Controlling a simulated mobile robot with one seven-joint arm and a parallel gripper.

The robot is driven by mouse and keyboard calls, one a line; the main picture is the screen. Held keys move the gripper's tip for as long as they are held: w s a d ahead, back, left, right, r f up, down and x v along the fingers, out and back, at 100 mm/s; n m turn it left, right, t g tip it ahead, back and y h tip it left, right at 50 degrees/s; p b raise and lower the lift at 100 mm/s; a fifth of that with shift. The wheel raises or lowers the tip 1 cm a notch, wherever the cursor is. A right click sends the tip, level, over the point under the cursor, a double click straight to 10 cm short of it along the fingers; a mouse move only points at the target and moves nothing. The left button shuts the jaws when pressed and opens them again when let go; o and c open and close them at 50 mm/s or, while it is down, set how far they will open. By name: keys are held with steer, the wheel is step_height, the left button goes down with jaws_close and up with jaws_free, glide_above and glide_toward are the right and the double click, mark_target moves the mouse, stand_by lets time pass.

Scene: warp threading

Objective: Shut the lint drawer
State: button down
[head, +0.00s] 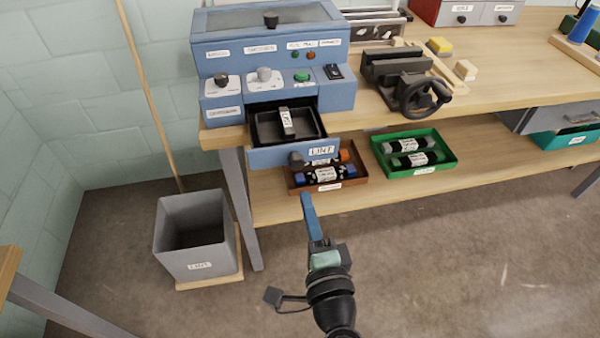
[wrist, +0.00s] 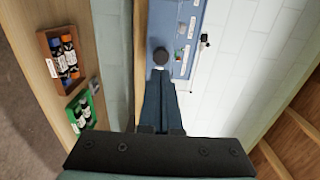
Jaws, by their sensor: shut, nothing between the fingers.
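The lint drawer (head: 262,158) sticks out of the front of the blue machine (head: 225,60), pulled open. Its blue front carries a LINT label and a dark round knob (head: 296,159). A labelled dark piece lies in its black tray (head: 262,130). My gripper (head: 307,198) is shut and empty, its blue fingers pointing up toward the drawer front from below in the head view. In the wrist view, my fingertips (wrist: 160,72) line up with a dark round knob (wrist: 160,56); I cannot tell whether they touch it.
A brown tray (head: 350,183) and a green tray (head: 440,165) with labelled items sit on the lower shelf. A grey LINT bin (head: 198,250) stands on the floor at left. A vise (head: 395,70) is on the bench. The floor before the bench is clear.

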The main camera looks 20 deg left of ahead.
glide_toward(286, 125)
steer(key=shift+s+d+f, duration=0.95)
steer(key=shift+s+f, duration=0.05)
steer(key=shift+s, duration=0.15)
steer(key=b+x, duration=0.3)
steer(key=x, duration=1.1)
steer(key=shift+w+a+b, duration=0.1)
steer(key=shift+b, duration=0.2)
steer(key=shift+w+a, duration=0.1)
steer(key=shift+w, duration=0.05)
steer(key=shift+r, duration=0.4)
